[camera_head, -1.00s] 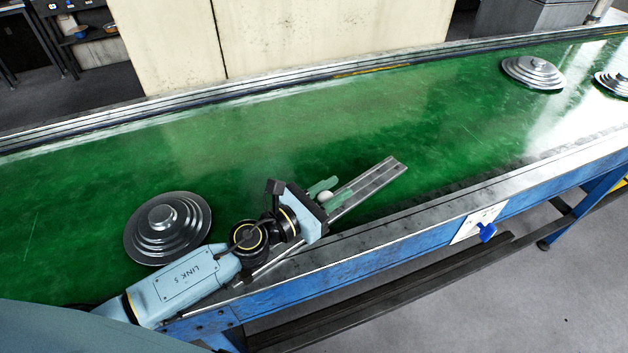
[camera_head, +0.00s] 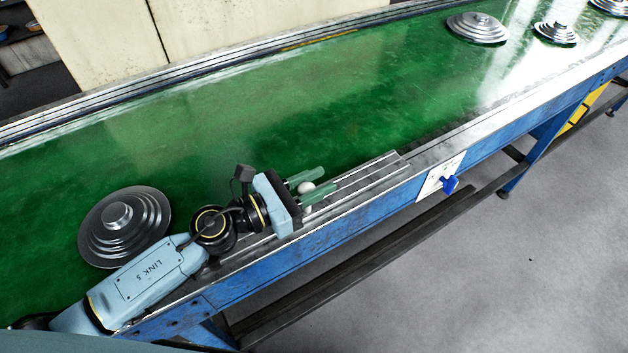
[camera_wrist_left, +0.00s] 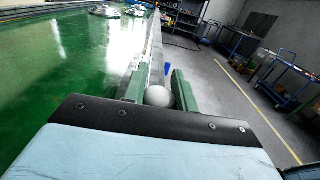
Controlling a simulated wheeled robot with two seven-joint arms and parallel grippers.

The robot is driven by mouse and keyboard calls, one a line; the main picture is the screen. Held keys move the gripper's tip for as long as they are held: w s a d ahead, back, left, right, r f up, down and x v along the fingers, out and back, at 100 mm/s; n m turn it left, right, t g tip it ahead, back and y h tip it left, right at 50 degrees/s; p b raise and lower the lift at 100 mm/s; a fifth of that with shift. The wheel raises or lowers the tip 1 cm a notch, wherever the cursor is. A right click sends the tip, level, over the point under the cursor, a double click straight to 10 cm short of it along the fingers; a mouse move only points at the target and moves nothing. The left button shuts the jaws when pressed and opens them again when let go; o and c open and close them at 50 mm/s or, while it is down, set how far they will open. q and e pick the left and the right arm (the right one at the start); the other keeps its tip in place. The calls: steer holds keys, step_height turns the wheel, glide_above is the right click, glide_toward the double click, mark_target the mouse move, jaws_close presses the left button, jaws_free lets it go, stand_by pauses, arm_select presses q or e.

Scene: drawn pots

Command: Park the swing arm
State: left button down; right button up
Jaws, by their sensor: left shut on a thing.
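The swing arm (camera_head: 372,178) is a grey metal bar with lengthwise grooves, at the near edge of the green conveyor. It lies nearly in line with the near side rail, its far end close beside the rail. A pale round knob (camera_head: 306,188) stands on it. My left gripper (camera_head: 321,181) has its green fingers on either side of the knob and is shut on it. The knob also shows between the fingers in the left wrist view (camera_wrist_left: 159,97). The bar's near part is hidden behind my left arm. My right gripper is not in view.
A stepped round metal piece (camera_head: 125,225) lies on the green belt (camera_head: 230,140) beside my left arm. Similar pieces (camera_head: 476,28) lie at the far right. A blue knob on a white plate (camera_head: 441,180) sticks out from the conveyor's near side. The belt's middle is clear.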

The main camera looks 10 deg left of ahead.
arm_select(q)
steer(key=shift+s+d, duration=0.15)
steer(key=c, duration=1.1)
jaws_free()
steer(key=shift+s+a, duration=0.1)
steer(key=shift+a, duration=0.1)
steer(key=b, duration=0.5)
glide_above(261, 235)
steer(key=shift+f, duration=0.15)
steer(key=shift+s+a+r, duration=0.2)
steer(key=shift+s+a, duration=0.15)
steer(key=shift+a, duration=0.25)
